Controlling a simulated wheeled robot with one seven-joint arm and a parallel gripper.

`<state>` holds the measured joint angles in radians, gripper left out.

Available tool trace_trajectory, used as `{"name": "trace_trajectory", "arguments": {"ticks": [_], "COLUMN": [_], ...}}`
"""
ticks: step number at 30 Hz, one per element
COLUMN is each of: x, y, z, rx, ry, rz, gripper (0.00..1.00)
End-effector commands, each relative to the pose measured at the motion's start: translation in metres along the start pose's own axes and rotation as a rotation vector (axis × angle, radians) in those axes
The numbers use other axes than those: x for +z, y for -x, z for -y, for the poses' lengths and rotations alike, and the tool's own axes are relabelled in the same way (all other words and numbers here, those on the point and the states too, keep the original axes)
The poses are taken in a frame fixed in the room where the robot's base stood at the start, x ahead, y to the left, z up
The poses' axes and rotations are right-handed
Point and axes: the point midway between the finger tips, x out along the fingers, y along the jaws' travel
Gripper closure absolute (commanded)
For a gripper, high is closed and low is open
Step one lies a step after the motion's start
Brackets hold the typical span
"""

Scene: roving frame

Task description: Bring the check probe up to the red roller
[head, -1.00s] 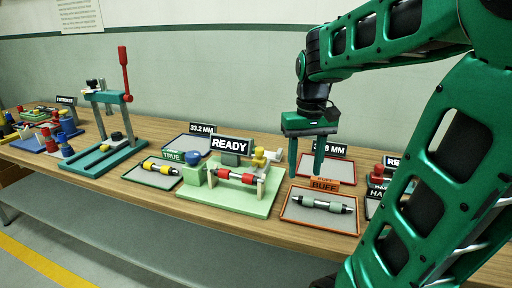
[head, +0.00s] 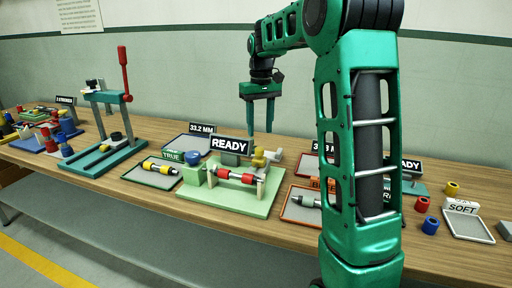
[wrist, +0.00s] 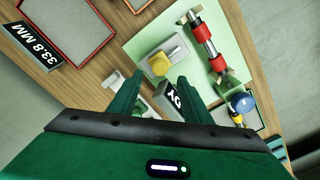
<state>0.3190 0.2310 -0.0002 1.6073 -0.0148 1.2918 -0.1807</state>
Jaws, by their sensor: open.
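The red roller (head: 223,173) lies in a pale green fixture (head: 228,205), a silver shaft with red bands held between supports. It also shows in the wrist view (wrist: 201,33). A yellow-knobbed piece on a grey block (head: 259,160), which may be the check probe, stands behind the roller's right end. In the wrist view this yellow piece (wrist: 160,64) sits apart from the roller, just ahead of my fingertips. My gripper (head: 261,130) is open and empty above the back of the fixture. Its fingers also show in the wrist view (wrist: 157,85).
A blue knob (head: 193,157) stands at the fixture's left end. The READY sign (head: 231,145) rises behind the roller. Trays flank the fixture, one holding a yellow-banded roller (head: 160,167). A red-handled press (head: 123,75) stands left. My arm hides part of the right-hand trays.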

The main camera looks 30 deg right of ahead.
Motion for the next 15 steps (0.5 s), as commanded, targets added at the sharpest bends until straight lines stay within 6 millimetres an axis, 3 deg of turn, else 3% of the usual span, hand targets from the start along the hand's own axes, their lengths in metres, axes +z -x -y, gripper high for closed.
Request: {"name": "trace_trajectory", "arguments": {"ticks": [6, 15], "x": [0.001, 0.0], "y": [-0.04, -0.07], "z": [0.001, 0.001], "rx": [-0.001, 0.0], "ry": [0.001, 0.002], "rz": [0.003, 0.0], "gripper": [0.56, 0.56]}}
